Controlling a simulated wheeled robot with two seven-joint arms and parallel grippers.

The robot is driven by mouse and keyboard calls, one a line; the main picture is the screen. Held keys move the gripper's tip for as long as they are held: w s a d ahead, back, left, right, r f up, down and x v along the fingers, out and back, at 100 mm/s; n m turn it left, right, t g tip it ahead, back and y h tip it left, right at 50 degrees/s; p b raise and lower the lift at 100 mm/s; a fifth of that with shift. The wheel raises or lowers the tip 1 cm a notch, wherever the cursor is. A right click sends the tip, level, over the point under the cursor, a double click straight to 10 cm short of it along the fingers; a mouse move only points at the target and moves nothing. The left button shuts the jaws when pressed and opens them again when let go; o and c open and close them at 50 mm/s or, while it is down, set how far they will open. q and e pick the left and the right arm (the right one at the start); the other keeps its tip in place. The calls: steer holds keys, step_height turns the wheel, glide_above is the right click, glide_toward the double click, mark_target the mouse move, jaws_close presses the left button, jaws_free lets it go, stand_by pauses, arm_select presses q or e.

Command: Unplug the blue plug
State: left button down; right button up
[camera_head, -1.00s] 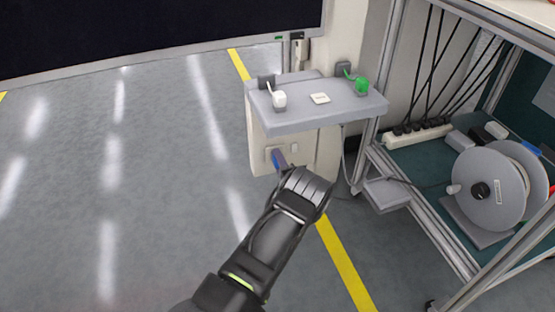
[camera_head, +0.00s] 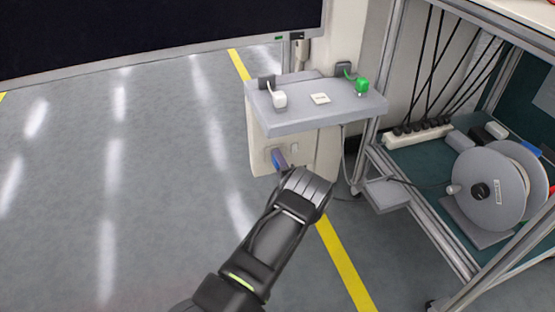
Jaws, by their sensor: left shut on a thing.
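The blue plug (camera_head: 279,160) is at the socket plate (camera_head: 269,153) on the front of a cream cabinet (camera_head: 258,135), under a grey shelf. My left gripper (camera_head: 288,172) reaches up to the plug from below and is shut on it. The gripper's body hides the lower part of the plug and most of its fingers. I cannot tell whether the plug's pins are fully in the socket. My right gripper is not in view.
The grey shelf (camera_head: 312,118) above holds a white plug (camera_head: 279,99), a green plug (camera_head: 361,86) and a small label card (camera_head: 320,98). A metal-framed trolley with a cable reel (camera_head: 483,208) and a power strip (camera_head: 423,135) stands right. The floor at left is clear.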

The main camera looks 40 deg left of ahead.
arm_select(q)
steer(key=p+v, duration=0.2)
steer(key=v, duration=0.4)
stand_by(1.0)
stand_by(0.4)
steer(key=p+v, duration=0.2)
steer(key=v, duration=1.1)
steer(key=shift+d, duration=0.35)
steer(key=shift+s, duration=0.15)
steer(key=shift+r, duration=0.1)
step_height(320, 180, up, 13)
steer(key=p, duration=0.9)
steer(key=shift+r, duration=0.2)
